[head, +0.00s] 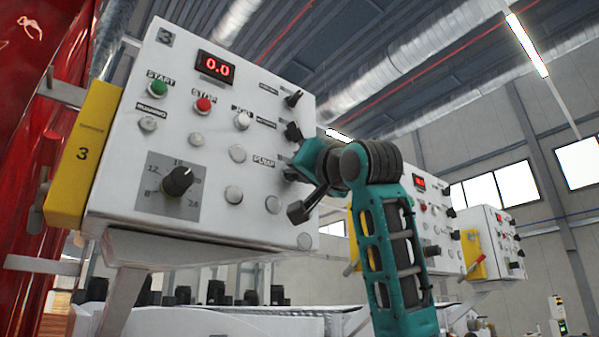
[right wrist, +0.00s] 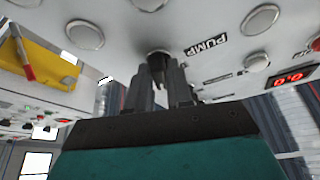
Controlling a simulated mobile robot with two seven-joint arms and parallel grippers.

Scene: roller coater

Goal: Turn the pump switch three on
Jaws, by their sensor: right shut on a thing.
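The control panel marked 3 (head: 110,185) is a white box with a red display, buttons and dark switches. Its PUMP label (head: 264,161) sits near the right edge. My right gripper (head: 292,173) is at that edge, beside the label, and hides the pump switch in the head view. In the right wrist view the dark pump switch (right wrist: 158,55) shows next to the PUMP label (right wrist: 206,46). The fingers of my right gripper (right wrist: 160,80) are shut on it. The switch's exact angle is largely hidden. My left gripper is out of view.
Two more dark switches (head: 293,98) sit above on the same edge. A large dial (head: 177,181) is at lower left of the panel. A yellow box marked 3 (head: 83,155) is on its left side. Similar panels (head: 492,235) stand further right.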

